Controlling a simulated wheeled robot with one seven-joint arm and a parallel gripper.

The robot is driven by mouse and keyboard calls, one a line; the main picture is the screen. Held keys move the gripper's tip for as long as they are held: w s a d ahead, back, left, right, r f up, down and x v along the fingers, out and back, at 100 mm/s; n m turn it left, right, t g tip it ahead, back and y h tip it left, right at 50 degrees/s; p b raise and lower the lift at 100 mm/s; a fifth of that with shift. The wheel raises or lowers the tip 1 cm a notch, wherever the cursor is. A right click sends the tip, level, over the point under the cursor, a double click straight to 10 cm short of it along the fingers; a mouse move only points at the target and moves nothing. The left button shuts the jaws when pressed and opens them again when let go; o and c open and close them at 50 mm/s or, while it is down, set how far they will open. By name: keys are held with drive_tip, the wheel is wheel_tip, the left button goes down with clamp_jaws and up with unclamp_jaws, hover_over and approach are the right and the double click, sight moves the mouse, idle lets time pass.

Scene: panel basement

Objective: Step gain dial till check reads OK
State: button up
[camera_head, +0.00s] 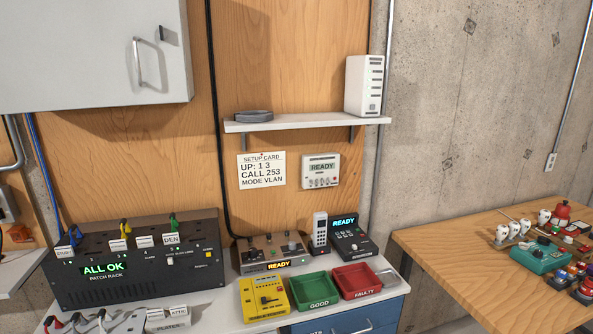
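A grey control box (258,254) with small knobs stands on the bench at centre. Its display (278,265) reads READY in amber. A dark desk unit (350,240) to its right has a display reading READY. A small wall panel (321,171) with a row of small controls also reads READY. A black patch rack (130,285) at the left reads ALL OK. I cannot tell which control is the gain dial; no label for it is legible. My gripper is not in view.
A setup card (262,170) on the wall reads UP: 1 3, CALL 253, MODE VLAN. A yellow device (263,299), a green GOOD tray (300,289) and a red FAULTY tray (341,280) line the bench front. A shelf (300,122) hangs above. A wooden table (440,250) stands right.

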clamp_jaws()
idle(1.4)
